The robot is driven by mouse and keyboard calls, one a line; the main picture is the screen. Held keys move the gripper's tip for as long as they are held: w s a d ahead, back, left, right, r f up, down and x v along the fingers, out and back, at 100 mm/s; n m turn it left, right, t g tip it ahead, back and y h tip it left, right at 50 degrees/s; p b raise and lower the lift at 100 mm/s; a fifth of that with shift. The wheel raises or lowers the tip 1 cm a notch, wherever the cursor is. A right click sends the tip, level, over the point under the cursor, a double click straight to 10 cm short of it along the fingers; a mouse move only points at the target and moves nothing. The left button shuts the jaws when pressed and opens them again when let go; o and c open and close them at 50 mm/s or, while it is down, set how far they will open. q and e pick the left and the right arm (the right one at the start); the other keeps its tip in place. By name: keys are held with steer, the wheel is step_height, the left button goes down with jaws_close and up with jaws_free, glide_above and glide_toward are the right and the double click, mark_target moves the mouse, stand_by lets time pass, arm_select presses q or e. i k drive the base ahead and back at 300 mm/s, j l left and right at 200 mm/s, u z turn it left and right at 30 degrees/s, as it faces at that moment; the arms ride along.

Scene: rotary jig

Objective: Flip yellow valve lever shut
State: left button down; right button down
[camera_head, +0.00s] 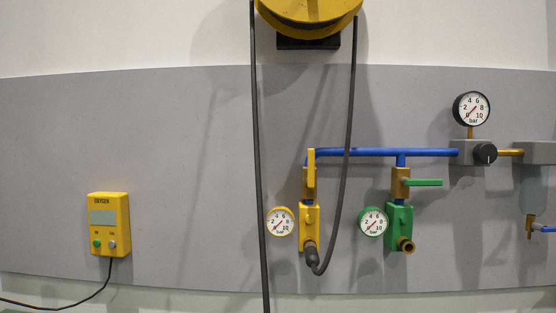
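The yellow valve lever (311,168) stands upright, in line with the vertical pipe, on a brass valve body (304,186) in the head view. Above it the drop joins the left end of the blue pipe (385,152). Below the valve is a yellow outlet block (309,222) with a black hose fitting (311,254) at its bottom. A small yellow-rimmed gauge (279,222) sits to the left of the block. Neither of my grippers shows in this view.
A green lever (426,182) lies level on the right-hand valve, above a green block (399,226) and green gauge (373,222). A black hose (348,120) loops from a yellow reel (308,14).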

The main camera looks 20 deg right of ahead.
mark_target(311, 152)
steer(key=i+j+z, duration=0.1)
steer(key=j, duration=1.15)
steer(key=i+z, duration=0.05)
